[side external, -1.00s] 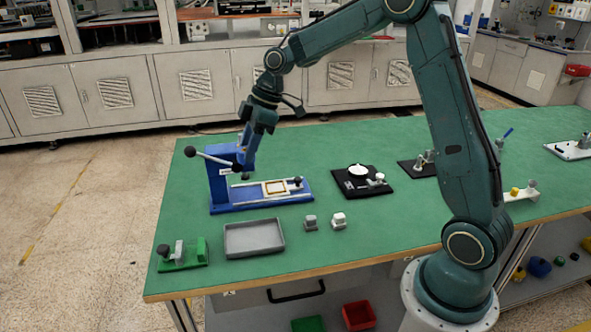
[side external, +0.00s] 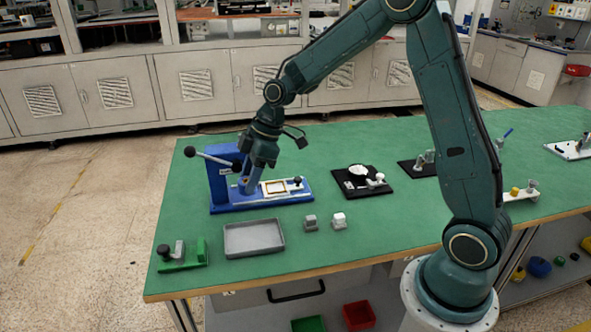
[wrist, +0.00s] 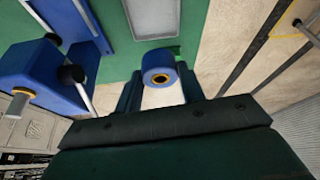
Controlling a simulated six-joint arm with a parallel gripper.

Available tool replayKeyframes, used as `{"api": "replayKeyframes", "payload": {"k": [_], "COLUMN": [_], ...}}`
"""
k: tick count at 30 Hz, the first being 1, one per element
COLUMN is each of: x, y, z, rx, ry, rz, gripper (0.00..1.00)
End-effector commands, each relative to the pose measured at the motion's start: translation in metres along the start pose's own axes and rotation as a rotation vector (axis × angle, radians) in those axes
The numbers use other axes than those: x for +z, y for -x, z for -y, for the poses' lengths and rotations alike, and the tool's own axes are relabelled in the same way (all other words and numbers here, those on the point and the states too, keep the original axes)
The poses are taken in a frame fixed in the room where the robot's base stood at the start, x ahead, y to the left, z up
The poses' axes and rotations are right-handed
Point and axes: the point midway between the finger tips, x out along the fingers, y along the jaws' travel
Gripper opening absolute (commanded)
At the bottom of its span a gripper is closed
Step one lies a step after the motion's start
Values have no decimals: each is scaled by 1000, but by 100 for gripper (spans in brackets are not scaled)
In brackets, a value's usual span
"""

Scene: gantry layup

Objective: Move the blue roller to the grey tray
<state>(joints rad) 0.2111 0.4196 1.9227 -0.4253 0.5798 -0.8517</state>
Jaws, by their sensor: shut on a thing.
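The blue roller (wrist: 158,68) is held between the fingers of my gripper (wrist: 160,84) in the wrist view, its round end with a dark hole and yellowish ring facing the camera. In the side view my gripper (side external: 246,184) is shut, pointing down in front of the blue press; the roller is small and hard to make out there. The grey tray (side external: 229,241) lies empty on the green table, nearer the camera than my gripper. Part of the tray also shows at the top of the wrist view (wrist: 157,20).
The blue press (side external: 219,187) with its black-knobbed lever stands right beside my gripper. A black plate (side external: 350,190) lies further right. Green tabletop is clear between press and tray.

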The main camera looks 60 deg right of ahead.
Motion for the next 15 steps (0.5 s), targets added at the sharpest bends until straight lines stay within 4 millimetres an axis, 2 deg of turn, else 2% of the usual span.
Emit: {"api": "replayKeyframes", "payload": {"k": [3,15], "x": [10,38], "y": [-22,-90], "z": [1,1], "rx": [-4,-4], "ry": [-1,-1], "rz": [2,2], "gripper": [16,16]}}
